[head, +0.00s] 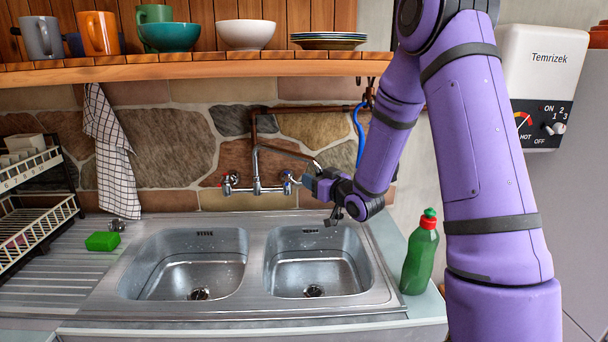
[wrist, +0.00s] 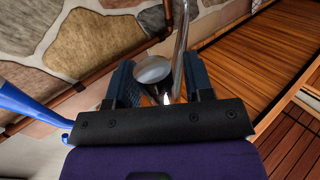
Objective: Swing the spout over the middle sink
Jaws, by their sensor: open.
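The metal spout (head: 288,153) rises from the wall tap (head: 257,187) and slants right and forward, its end near my gripper over the back of the right basin. My gripper (head: 308,184) is open beside the spout's end. In the wrist view the spout's pipe (wrist: 181,40) comes down between the open fingers of my gripper (wrist: 160,80), along with a round metal end; contact with the fingers cannot be told. Two basins show: a left basin (head: 185,262) and a right basin (head: 318,262). Neither is plainly a middle one.
A green bottle (head: 420,255) stands right of the sink. A green sponge (head: 102,241) and a dish rack (head: 38,215) are at the left. A wooden shelf (head: 190,66) with crockery runs above.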

